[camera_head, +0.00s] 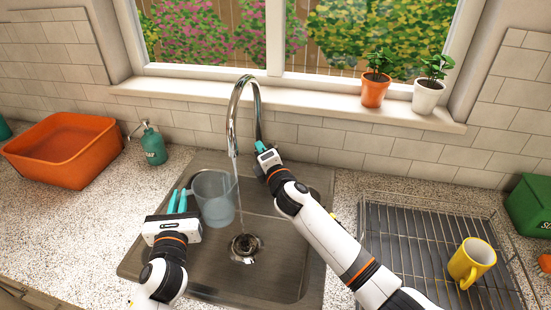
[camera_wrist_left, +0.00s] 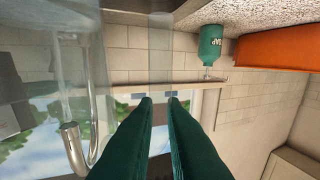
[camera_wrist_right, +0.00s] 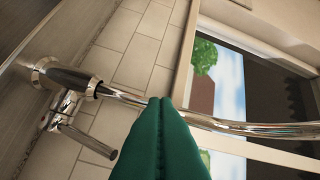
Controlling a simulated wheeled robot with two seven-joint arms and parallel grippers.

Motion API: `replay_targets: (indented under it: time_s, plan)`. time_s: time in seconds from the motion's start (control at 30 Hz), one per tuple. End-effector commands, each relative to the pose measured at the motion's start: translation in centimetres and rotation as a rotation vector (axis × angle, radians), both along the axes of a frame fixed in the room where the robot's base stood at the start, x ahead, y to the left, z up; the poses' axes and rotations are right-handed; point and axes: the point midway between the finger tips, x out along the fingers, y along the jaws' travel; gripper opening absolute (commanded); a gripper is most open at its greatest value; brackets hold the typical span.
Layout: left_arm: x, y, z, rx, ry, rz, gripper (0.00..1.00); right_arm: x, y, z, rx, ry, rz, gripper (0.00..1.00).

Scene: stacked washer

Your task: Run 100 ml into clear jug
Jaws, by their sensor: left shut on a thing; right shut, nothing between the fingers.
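The clear jug (camera_head: 213,200) is upright over the sink's left part, also in the left wrist view (camera_wrist_left: 75,45). My left gripper (camera_head: 177,202) is shut on its handle (camera_wrist_left: 160,45). A thin water stream (camera_head: 238,195) falls from the chrome tap (camera_head: 233,115) along the jug's right edge toward the drain; I cannot tell whether any enters the jug. The water level and markings are not readable. My right gripper (camera_head: 262,148) is shut and empty beside the tap's base. The right wrist view shows the tap's lever (camera_wrist_right: 85,138) left of the closed fingers (camera_wrist_right: 160,105).
The steel sink (camera_head: 275,265) has its drain (camera_head: 245,247) below the tap. A soap bottle (camera_head: 153,145) and orange basin (camera_head: 68,150) stand left. A drying rack (camera_head: 405,230) with a yellow mug (camera_head: 471,262) is right. Two potted plants (camera_head: 374,88) (camera_head: 428,94) stand on the sill.

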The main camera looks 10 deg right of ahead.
Motion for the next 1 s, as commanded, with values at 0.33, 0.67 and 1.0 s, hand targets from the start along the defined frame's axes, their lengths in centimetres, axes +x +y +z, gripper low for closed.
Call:
replay_targets:
  time_s: [0.33, 0.67, 1.0]
  plan:
    - [0.0, 0.0, 0.1, -0.001, -0.002, -0.001, 0.00, -6.0, 0.1, -2.7, -0.803, 0.056, -0.215, 0.00]
    - [0.0, 0.0, 0.1, -0.001, -0.002, 0.000, 0.00, -11.3, -0.8, -3.9, -1.287, 0.202, -0.267, 0.00]
    - [0.0, 0.0, 0.1, -0.001, -0.002, 0.000, 0.00, -9.4, -1.8, -4.5, -1.357, 0.231, -0.270, 0.00]
